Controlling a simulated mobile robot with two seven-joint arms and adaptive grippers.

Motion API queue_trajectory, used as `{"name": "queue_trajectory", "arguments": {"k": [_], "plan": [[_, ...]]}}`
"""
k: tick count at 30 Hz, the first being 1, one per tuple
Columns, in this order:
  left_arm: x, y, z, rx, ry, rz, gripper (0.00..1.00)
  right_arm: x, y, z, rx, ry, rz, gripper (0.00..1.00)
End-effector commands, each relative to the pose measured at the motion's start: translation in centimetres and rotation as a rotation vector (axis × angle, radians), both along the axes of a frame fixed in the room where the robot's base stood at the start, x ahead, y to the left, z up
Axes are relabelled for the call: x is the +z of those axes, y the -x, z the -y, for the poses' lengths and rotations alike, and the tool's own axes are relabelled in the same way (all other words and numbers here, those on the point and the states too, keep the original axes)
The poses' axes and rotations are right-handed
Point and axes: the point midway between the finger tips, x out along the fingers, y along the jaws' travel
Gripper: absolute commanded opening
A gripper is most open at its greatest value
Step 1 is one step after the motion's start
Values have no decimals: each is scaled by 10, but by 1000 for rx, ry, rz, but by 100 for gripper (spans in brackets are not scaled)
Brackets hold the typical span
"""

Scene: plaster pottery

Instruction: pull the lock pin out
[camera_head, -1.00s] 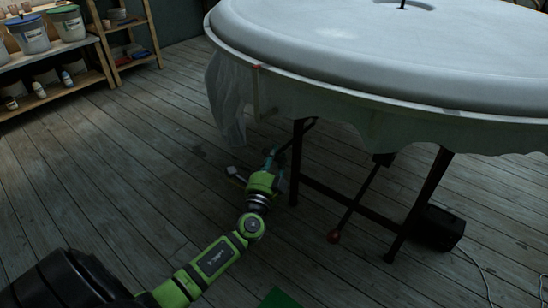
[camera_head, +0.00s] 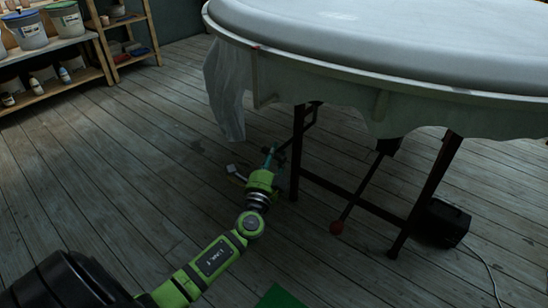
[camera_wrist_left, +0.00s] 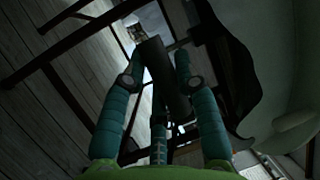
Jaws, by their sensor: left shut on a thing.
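My left gripper (camera_head: 272,158) is low beside the dark leg of the round table (camera_head: 350,65), under its rim, in the head view. In the left wrist view its teal fingers are closed on a dark, bar-like piece (camera_wrist_left: 164,76), which seems to be the lock pin. The fingers hide part of it, and I cannot tell whether it still sits in a hole. In the head view the pin is too small and dark to make out. My right gripper is in neither view.
A translucent sheet (camera_head: 225,95) hangs from the rim. A black box (camera_head: 443,222) sits on the floor. Floor to the left is clear.

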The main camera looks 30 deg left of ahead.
Motion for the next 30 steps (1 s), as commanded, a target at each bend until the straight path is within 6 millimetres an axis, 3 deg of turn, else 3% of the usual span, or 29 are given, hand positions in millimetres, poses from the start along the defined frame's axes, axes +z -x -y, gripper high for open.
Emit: {"name": "queue_trajectory", "arguments": {"k": [9,10,12,23,30], "plan": [[-6,1,0,0,-1,-11,0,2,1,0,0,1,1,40],[-6,1,0,0,0,-12,34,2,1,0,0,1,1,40],[-7,1,1,0,0,-13,55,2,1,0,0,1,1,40],[-5,3,1,0,0,-7,55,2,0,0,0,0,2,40],[-12,36,12,-2,0,-11,55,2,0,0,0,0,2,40]]}}
